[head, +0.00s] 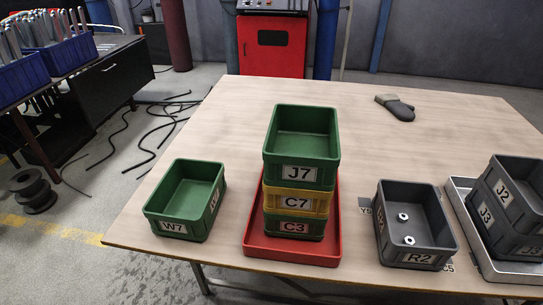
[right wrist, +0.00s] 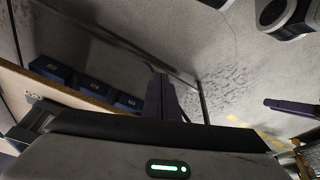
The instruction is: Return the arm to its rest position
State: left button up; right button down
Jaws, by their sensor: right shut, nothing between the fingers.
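Neither of my grippers shows in the head view. In the right wrist view my right gripper (right wrist: 162,98) is shut and empty, its dark fingers pointing over grey floor and touching no bin. The wooden table (head: 360,130) shows in the head view with no arm over it. On it are a green bin W7 (head: 172,226), a stack of green J7 (head: 300,174), yellow C7 (head: 296,202) and green C3 (head: 294,228) on a red tray (head: 290,252), and a grey bin R2 (head: 418,258) holding two small metal pieces.
At the right, grey bins J2 (head: 504,191) and J3 (head: 486,216) stand on a metal tray (head: 490,264). Black cables (head: 160,120) and a spool (head: 34,190) lie on the floor at left. Blue bins (right wrist: 95,87) show in the wrist view.

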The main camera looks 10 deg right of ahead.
jog(key=w+a+f+t+y, duration=0.1)
jog(key=w+a+f+t, duration=0.1)
jog(key=f, duration=0.3)
jog(key=w+a+f+t+y, duration=0.1)
jog(key=w+a+f+t, duration=0.1)
jog(key=f, duration=0.4)
jog(key=shift+a+t, duration=0.5)
jog(key=shift+a, duration=0.3)
